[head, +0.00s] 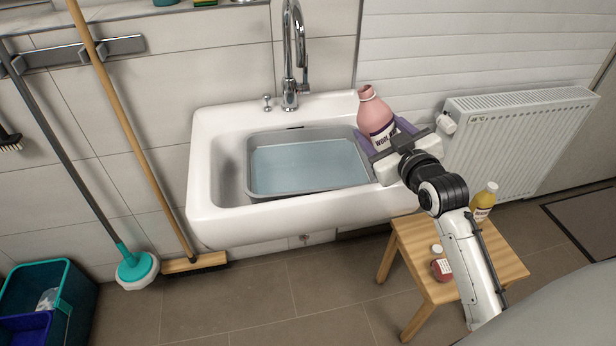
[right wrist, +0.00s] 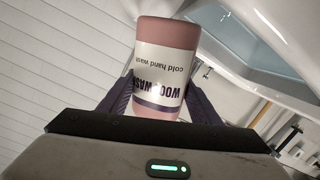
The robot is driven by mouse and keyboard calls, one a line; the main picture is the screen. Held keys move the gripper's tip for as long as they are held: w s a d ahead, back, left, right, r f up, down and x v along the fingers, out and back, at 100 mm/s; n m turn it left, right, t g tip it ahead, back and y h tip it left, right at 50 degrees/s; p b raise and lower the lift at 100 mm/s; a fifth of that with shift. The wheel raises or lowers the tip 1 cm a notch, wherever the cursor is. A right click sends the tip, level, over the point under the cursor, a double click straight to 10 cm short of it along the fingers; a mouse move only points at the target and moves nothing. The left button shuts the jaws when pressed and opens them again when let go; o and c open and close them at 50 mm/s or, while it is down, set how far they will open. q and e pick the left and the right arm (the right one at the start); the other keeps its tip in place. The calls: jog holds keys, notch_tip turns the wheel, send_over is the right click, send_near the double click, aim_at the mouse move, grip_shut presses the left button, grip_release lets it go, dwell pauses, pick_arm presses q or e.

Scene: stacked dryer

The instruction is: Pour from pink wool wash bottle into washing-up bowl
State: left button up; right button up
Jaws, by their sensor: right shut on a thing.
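The pink wool wash bottle (head: 374,112) has a white and dark label and stands nearly upright, leaning a little left, above the right end of the sink. My right gripper (head: 386,138) is shut on its lower body. In the right wrist view the bottle (right wrist: 168,60) sits between the two fingers of the gripper (right wrist: 160,104), its label facing the camera. The grey washing-up bowl (head: 255,190) sits in the white sink, left of the bottle, and holds pale blue water. The bottle is beside the bowl's right edge, apart from it. My left gripper is not in view.
The tap (head: 290,60) rises behind the bowl. A wooden stool (head: 470,262) with a yellow bottle (head: 483,203) and a red bottle (head: 441,268) stands below my right arm. A radiator (head: 520,140) is on the right wall. A broom (head: 130,140) leans at the left.

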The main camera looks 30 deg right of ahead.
aim_at(394, 134)
jog(key=shift+s+d+r+n+p, duration=0.15)
jog(key=shift+s+d+n+p, duration=0.2)
jog(key=shift+p, duration=0.65)
dwell(0.7)
jog(key=shift+s+d+n+g, duration=0.1)
jog(key=shift+d+n+g, duration=0.1)
jog(key=shift+n+g, duration=0.15)
jog(key=shift+s+d+h, duration=0.1)
jog(key=shift+d+h, duration=0.05)
jog(key=shift+h, duration=0.15)
jog(key=shift+s+d+n+g, duration=0.1)
jog(key=shift+n+g, duration=0.15)
jog(key=shift+n, duration=0.15)
jog(key=shift+s+d+n, duration=0.15)
jog(key=shift+d+n, duration=0.1)
jog(key=shift+n, duration=0.05)
jog(key=shift+f, duration=0.2)
dwell(0.8)
jog(key=shift+s+d+f+n+g+h, duration=0.2)
jog(key=shift+d+n+g+h, duration=0.1)
jog(key=shift+n+g, duration=0.2)
